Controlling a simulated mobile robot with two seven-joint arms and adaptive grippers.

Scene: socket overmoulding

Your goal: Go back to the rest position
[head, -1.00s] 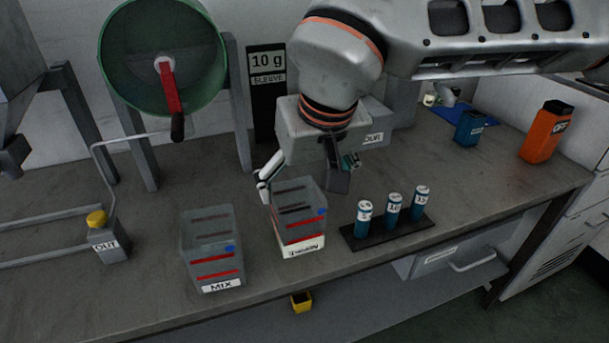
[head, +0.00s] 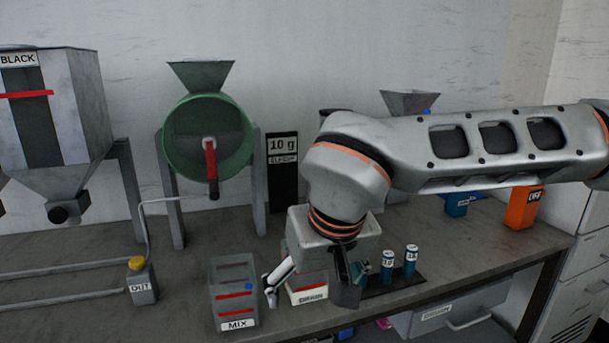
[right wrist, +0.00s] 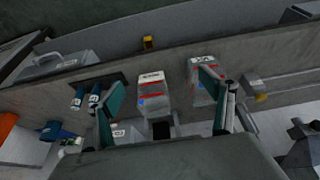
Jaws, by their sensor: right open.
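My right gripper (head: 310,288) hangs from its arm in front of the ORIGIN box in the head view. Its fingers are spread, with nothing between them. It also shows open in the right wrist view (right wrist: 163,108). The ORIGIN box (head: 310,297), grey with red stripes and a white label, stands on the bench, mostly hidden behind the gripper. In the right wrist view the ORIGIN box (right wrist: 155,97) lies beyond the gap between the fingers, apart from them. The MIX box (head: 235,300) stands upright left of the gripper. My left gripper is not in view.
Blue vials (head: 410,262) stand in a dark rack (head: 400,284) just right of the gripper. A green drum (head: 180,135), a BLACK hopper (head: 85,100) and a 10 g sign (head: 283,185) stand behind. An orange container (head: 523,208) is at the right. Bench space between is bare.

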